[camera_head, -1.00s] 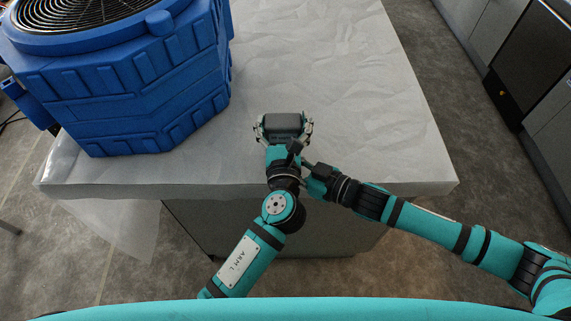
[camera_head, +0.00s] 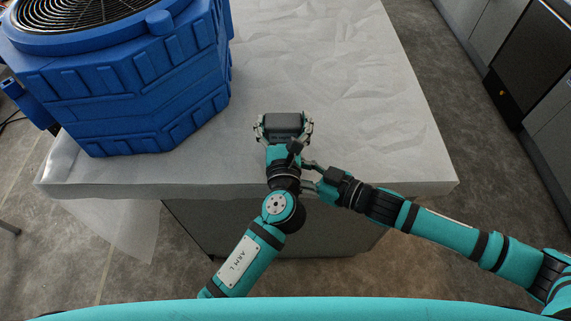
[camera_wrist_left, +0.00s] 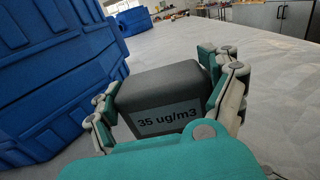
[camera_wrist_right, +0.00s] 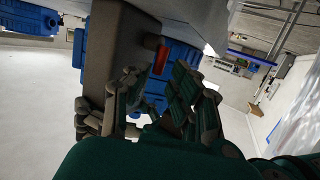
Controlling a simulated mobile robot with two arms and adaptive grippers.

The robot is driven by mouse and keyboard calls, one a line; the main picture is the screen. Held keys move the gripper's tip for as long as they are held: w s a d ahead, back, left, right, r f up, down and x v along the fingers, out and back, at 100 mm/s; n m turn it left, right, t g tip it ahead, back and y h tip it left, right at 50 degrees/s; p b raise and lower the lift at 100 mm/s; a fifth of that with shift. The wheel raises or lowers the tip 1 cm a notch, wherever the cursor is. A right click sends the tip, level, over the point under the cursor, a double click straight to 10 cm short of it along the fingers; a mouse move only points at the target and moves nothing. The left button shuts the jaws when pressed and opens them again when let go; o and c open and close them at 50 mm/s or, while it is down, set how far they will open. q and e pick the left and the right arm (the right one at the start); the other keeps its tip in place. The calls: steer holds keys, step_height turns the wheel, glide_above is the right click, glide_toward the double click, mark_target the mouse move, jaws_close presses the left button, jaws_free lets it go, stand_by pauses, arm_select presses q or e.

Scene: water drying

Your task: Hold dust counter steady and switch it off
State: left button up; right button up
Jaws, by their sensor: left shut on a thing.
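The dust counter (camera_head: 284,124) is a small dark grey box near the table's front edge. In the left wrist view, the counter (camera_wrist_left: 160,95) shows a display reading "35 ug/m3". My left gripper (camera_head: 284,121) has a finger on each side of the counter and is shut on it. My right gripper (camera_head: 306,175) is open, just right of my left wrist and nearer the table's front edge than the counter. A small red part (camera_wrist_right: 160,60) on a dark surface shows beyond the right fingers; I cannot tell for sure that it is the switch.
A large blue air mover (camera_head: 150,85) with a round grille stands on the left of the table. The table (camera_head: 350,60) has a pale wrinkled cover and is bare behind and right of the counter. Dark-fronted cabinets (camera_head: 535,65) stand at the far right.

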steer(key=v, duration=0.9)
steer(key=shift+d, duration=0.1)
arm_select(q)
steer(key=o, duration=1.2)
